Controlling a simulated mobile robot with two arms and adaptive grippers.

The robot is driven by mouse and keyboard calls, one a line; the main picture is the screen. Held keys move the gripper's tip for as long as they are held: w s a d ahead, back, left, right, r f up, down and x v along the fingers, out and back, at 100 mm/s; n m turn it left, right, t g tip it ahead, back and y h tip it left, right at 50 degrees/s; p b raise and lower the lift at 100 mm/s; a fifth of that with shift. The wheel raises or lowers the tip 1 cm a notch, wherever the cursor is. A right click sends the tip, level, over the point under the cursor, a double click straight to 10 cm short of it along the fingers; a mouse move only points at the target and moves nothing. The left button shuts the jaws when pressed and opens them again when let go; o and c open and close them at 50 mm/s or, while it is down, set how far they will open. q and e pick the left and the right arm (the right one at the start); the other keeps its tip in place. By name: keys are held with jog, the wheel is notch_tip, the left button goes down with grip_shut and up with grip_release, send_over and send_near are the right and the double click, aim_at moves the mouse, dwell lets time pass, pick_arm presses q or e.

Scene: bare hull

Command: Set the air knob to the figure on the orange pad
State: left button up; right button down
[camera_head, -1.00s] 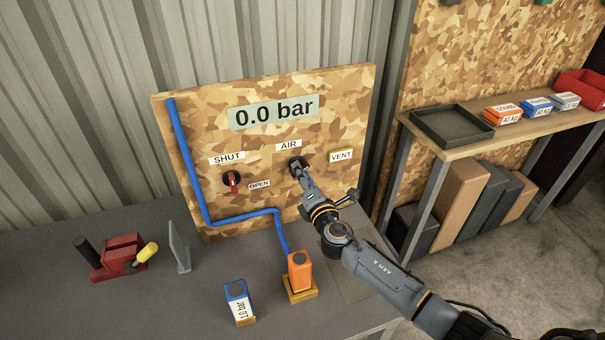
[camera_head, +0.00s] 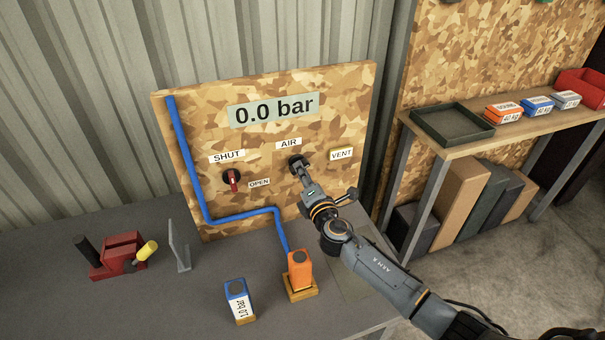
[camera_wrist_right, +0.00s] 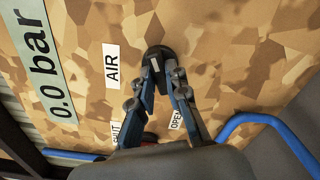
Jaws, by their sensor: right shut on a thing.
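The black air knob (camera_wrist_right: 157,56) is on the wooden panel (camera_head: 330,100) under the AIR label (camera_head: 289,143). My right gripper (camera_head: 300,168) is at the knob; in the right wrist view its fingertips (camera_wrist_right: 162,68) close on it and hide part of it. The display (camera_head: 274,110) reads 0.0 bar. An orange pad (camera_head: 299,266) stands on a wooden block on the bench; no figure on it can be read from here. A blue and white pad (camera_head: 238,299) beside it is labelled 1.0 bar. My left gripper is not in view.
A red-handled valve (camera_head: 232,181) sits between the SHUT and OPEN labels. A VENT label (camera_head: 341,154) is right of the knob. A blue hose (camera_head: 187,150) runs down to the orange pad. A red vise (camera_head: 121,255) stands at the left of the bench.

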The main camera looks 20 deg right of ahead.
jog(key=shift+m+b, duration=0.7)
jog(key=shift+m, duration=10.8)
jog(key=shift+f, duration=0.1)
jog(key=c, duration=1.3)
grip_release()
